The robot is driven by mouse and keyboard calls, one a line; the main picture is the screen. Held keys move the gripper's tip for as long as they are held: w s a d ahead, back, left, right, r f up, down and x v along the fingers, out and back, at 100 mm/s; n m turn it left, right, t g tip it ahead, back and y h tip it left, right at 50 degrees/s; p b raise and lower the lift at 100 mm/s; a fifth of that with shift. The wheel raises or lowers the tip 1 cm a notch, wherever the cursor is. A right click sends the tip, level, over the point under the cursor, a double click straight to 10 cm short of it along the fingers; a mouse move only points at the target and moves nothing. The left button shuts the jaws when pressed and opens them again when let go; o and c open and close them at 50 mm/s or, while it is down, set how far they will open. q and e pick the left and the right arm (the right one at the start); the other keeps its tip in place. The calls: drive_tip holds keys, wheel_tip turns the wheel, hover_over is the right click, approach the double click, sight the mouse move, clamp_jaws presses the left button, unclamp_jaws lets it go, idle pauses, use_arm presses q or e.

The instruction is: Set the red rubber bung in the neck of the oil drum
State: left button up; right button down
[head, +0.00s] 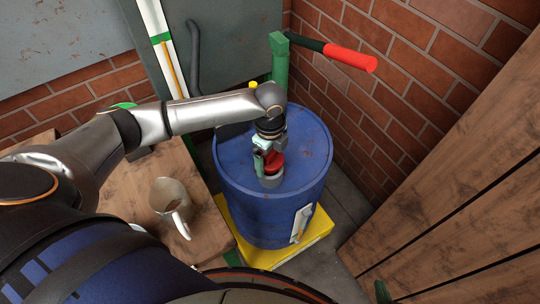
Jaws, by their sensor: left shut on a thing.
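The oil drum (232,192) is a blue, scuffed barrel standing upright right of the middle. Its grey neck (270,181) rises from the top. The red rubber bung (273,163) is at the mouth of the neck, between the fingers of my left gripper (268,160). My left gripper is shut on the bung from above. The fingers and wrist partly cover the bung, so I cannot tell how deep it sits in the neck. My right gripper is not in view.
A wooden table (125,185) with a glass mug (170,200) is left of the drum. The drum stands on a yellow base (262,257). A green post with a red-handled lever (345,56) rises behind it. Brick walls and wooden planks (460,200) close off the right.

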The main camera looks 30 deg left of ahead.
use_arm(q)
drive_tip(key=shift+f, duration=0.25)
drive_tip(key=shift+f, duration=0.8)
drive_tip(key=shift+f, duration=0.25)
drive_tip(key=shift+f, duration=0.65)
idle(0.7)
drive_tip(key=o, duration=0.8)
drive_tip(key=shift+o, duration=0.2)
wheel_tip(320, 180, up, 13)
drive_tip(key=shift+f+p, duration=0.2)
drive_tip(key=shift+p, duration=0.2)
